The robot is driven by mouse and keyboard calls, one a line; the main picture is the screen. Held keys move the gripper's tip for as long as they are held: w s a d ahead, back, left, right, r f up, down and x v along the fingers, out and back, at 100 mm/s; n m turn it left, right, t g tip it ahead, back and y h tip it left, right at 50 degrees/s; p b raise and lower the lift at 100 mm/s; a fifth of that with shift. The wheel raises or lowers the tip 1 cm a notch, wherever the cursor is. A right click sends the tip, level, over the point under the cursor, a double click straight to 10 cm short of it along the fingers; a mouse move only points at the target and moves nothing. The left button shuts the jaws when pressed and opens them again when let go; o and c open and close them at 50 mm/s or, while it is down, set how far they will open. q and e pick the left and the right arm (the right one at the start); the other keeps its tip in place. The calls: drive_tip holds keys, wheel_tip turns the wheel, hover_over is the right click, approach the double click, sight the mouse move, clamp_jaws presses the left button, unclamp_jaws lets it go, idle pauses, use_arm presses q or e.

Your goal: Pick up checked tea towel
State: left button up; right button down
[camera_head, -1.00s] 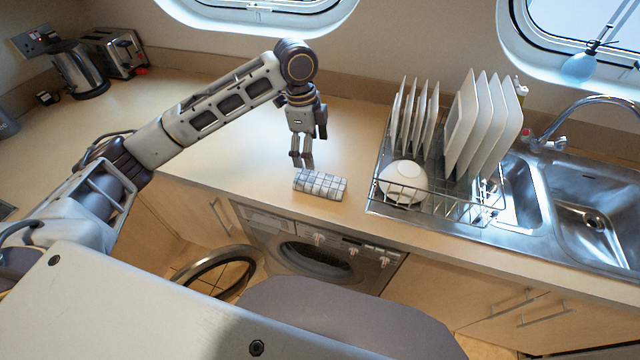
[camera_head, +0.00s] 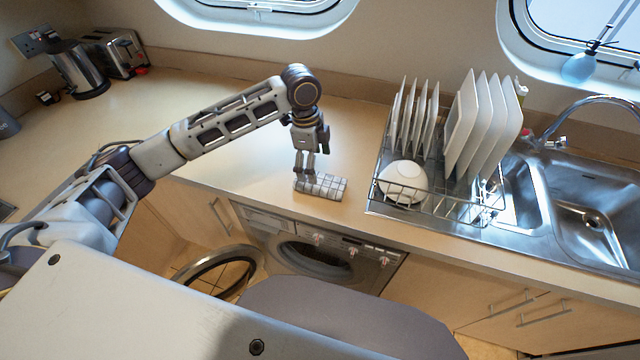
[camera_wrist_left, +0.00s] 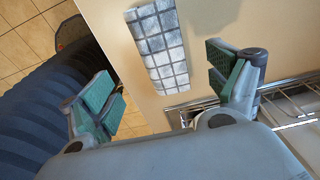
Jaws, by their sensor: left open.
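The checked tea towel (camera_head: 322,186) is a small folded bundle, white to grey with dark grid lines. It lies on the worktop near its front edge, left of the dish rack. My left gripper (camera_head: 305,170) points down just above and behind the towel's left part. In the left wrist view, the towel (camera_wrist_left: 158,45) lies ahead, between and beyond the two green-padded fingers of the left gripper (camera_wrist_left: 165,85). The fingers are spread wide and hold nothing. My right gripper is in neither view.
A wire dish rack (camera_head: 372,200) with upright plates and a white bowl (camera_head: 403,180) stands right of the towel, beside the steel sink (camera_head: 590,215). Below is a washing machine with its door (camera_head: 215,272) open. A kettle (camera_head: 78,70) and toaster (camera_head: 115,52) stand far left. The worktop between is clear.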

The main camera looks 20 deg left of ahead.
sight(319, 181)
use_arm(q)
drive_tip(key=shift+d+f, duration=0.15)
drive_tip(key=shift+f, duration=0.65)
drive_tip(key=shift+d+f, duration=0.1)
drive_tip(key=shift+f, duration=0.7)
drive_tip(key=shift+f, duration=0.1)
drive_tip(key=shift+w+d+f+p, duration=0.1)
drive_tip(key=shift+d+f+p, duration=0.15)
drive_tip(key=shift+f, duration=1)
drive_tip(key=shift+w+d+f+p, duration=0.1)
drive_tip(key=shift+d+f+p, duration=0.1)
drive_tip(key=shift+f, duration=1)
drive_tip(key=shift+c, duration=0.3)
drive_tip(key=c, duration=1.1)
drive_tip(key=shift+c, duration=0.2)
drive_tip(key=shift+r, duration=0.1)
drive_tip(key=shift+r+b, duration=0.35)
drive_tip(key=shift+r, duration=4.6)
drive_tip(key=shift+f, duration=0.1)
